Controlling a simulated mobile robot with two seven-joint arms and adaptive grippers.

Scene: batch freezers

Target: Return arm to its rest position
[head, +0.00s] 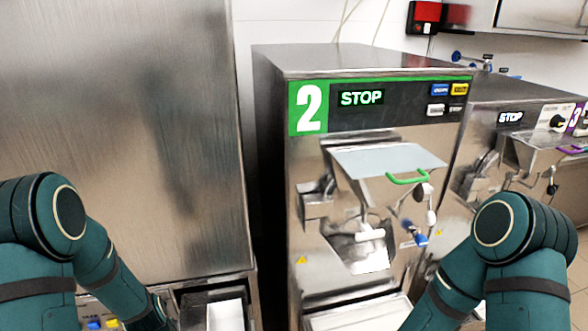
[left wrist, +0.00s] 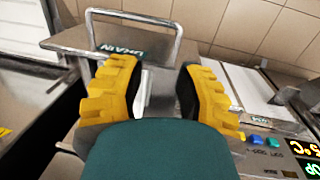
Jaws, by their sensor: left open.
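My left arm (head: 50,235) comes in from the left in the head view, folded low in front of the tall steel cabinet. Its gripper lies outside the head view. In the left wrist view my left gripper (left wrist: 158,82) has its two yellow fingers spread apart, with nothing held between them. Beyond the fingers is a steel surface with a metal bar handle (left wrist: 135,15). My right arm (head: 520,245) is bent at the lower right of the head view, in front of the machines. Its gripper is out of view.
Batch freezer 2 (head: 270,150) stands ahead, with a green-handled lid (head: 385,160). Another freezer (head: 510,145) is to its right. A tall steel cabinet (head: 120,120) fills the left. A white container (head: 226,314) sits low between them. A lit control panel (left wrist: 285,150) shows in the wrist view.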

